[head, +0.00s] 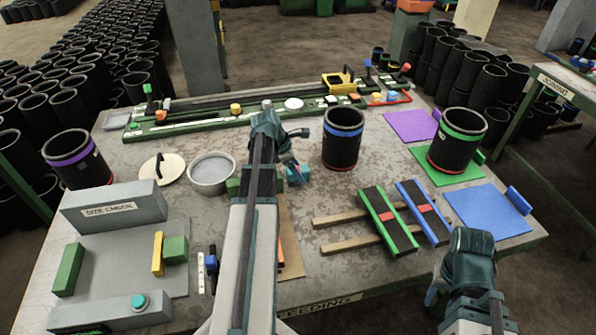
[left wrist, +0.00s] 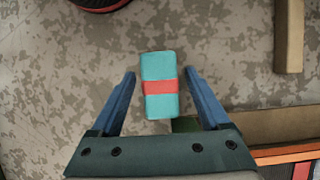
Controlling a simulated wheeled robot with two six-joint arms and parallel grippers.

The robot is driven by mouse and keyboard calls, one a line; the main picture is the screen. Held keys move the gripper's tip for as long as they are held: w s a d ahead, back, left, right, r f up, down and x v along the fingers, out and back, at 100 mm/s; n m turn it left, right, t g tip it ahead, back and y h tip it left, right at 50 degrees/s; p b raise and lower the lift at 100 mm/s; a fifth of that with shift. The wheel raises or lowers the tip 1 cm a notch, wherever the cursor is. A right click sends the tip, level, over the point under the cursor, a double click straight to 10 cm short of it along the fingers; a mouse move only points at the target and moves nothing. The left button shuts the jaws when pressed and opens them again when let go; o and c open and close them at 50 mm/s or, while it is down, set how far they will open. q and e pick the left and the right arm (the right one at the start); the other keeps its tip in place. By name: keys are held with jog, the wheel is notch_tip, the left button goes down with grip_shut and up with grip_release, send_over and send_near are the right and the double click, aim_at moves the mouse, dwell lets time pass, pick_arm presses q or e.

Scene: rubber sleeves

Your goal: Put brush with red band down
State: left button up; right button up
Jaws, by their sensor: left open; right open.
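The brush, a teal block with a red band (left wrist: 160,87), is on the mottled grey table between the two blue fingers of my left gripper (left wrist: 160,80). The fingers are open, with a gap on each side of the brush. In the head view the teal brush (head: 297,176) is partly hidden by my left gripper (head: 296,168), left of and below the blue-banded black sleeve (head: 343,138). My right gripper (head: 432,292) is at the lower right, off the table's front edge, open and apart from everything; one blue finger shows.
Two black-topped bars with red middles, one green (head: 388,221) and one blue (head: 423,212), lie across wooden rails (head: 350,242). A grey round pan (head: 212,173) stands left of my left arm. A green-banded sleeve (head: 457,140) stands on a green mat (head: 447,176). The blue mat (head: 488,213) is bare.

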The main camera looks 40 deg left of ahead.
pick_arm(q)
jog(key=p+v, duration=1.1)
jog(key=v, duration=0.1)
jog(key=w+d+f+m+g, duration=0.1)
jog(key=d+m+g, duration=0.2)
jog(key=d+m, duration=1.55)
jog(key=s+d+m+y, duration=0.1)
jog(key=s+d+m, duration=0.2)
jog(key=d, duration=0.5)
jog(key=s+d+m+y, duration=0.1)
jog(key=s+d+m, duration=0.2)
jog(key=d+m, duration=0.3)
jog(key=s+d+m+y, duration=0.2)
jog(key=s+d+m, duration=0.1)
jog(key=d, duration=0.7)
jog(key=shift+s+d+f+m+g, duration=0.3)
jog(key=shift+d+m+g, duration=0.1)
jog(key=shift+m, duration=0.35)
